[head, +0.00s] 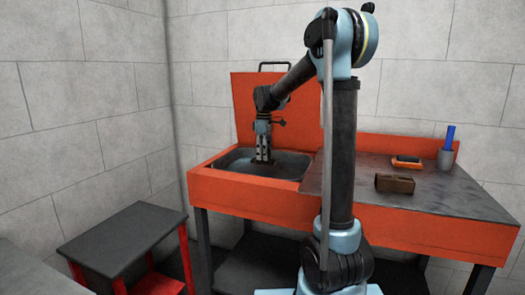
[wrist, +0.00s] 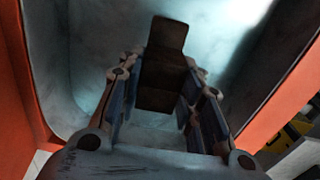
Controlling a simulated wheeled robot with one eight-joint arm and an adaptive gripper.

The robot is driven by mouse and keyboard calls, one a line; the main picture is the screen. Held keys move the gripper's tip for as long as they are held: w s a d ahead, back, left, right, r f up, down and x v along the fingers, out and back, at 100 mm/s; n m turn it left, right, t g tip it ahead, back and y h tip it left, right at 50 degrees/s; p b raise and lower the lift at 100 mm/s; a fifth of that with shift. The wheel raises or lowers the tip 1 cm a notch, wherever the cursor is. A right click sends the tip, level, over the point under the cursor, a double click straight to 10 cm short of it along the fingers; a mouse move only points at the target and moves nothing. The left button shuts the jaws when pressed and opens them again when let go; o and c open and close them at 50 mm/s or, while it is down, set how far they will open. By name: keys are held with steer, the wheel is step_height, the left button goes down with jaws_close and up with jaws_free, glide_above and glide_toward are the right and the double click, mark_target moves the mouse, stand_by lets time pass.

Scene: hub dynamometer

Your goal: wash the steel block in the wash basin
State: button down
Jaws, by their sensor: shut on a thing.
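My gripper (head: 263,157) points down into the wash basin (head: 228,172), which is set in the left part of the orange bench. In the wrist view, my gripper (wrist: 157,98) is shut on a dark, brownish block (wrist: 163,72), which I take for the steel block. The block sticks out past the fingertips over the pale basin floor (wrist: 218,40). In the head view the held block is hidden by the gripper and basin, and I cannot tell whether it touches the bottom.
The raised orange lid (head: 252,95) stands behind. A dark-topped stool (head: 120,238) is front left.

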steer(key=shift+f, duration=3.95)
steer(key=shift+r, duration=0.1)
steer(key=shift+r, duration=6.5)
